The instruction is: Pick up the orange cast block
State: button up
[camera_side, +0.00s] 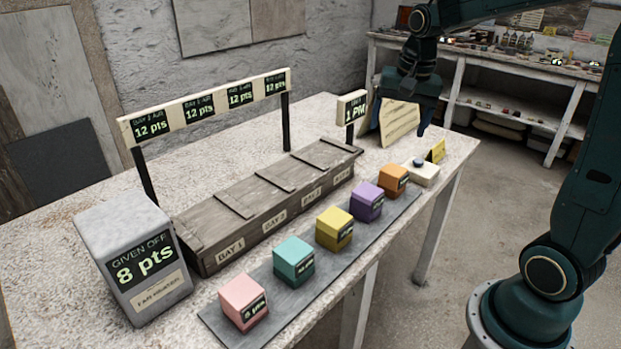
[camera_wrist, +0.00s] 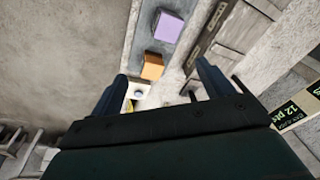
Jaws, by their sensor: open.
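The orange cast block (camera_side: 393,181) sits at the far right end of a row of coloured blocks on a grey slate strip (camera_side: 222,329). A dark label shows on its front face. My gripper (camera_side: 400,112) is open and empty, above the far end of the table, higher than the orange block and apart from it. In the wrist view the orange block (camera_wrist: 152,66) shows between the two spread fingers of my gripper (camera_wrist: 162,68), with the purple block (camera_wrist: 168,27) beyond it.
Purple (camera_side: 367,202), yellow (camera_side: 334,229), teal (camera_side: 294,262) and pink (camera_side: 243,303) blocks share the strip. A small white box with a dark button (camera_side: 424,173) stands beside the orange block.

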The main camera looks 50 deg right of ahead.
aim_at(395, 170)
jog(key=w+d+f+m+g, duration=0.1)
jog(key=w+d+f+m, duration=0.1)
jog(key=d+f, duration=0.3)
jog(key=w+d+f+m, duration=0.3)
jog(key=d+f+m, duration=0.1)
jog(key=d, duration=0.3)
jog(key=shift+d+f+m+g+y, duration=0.2)
jog(key=shift+f+m+g+y, duration=0.1)
jog(key=shift+f+g+y, duration=0.15)
jog(key=shift+f, duration=0.1)
jog(key=shift+f, duration=4.2)
jog(key=shift+f, duration=2.6)
jog(key=c, duration=1.4)
jog(key=shift+o, duration=0.2)
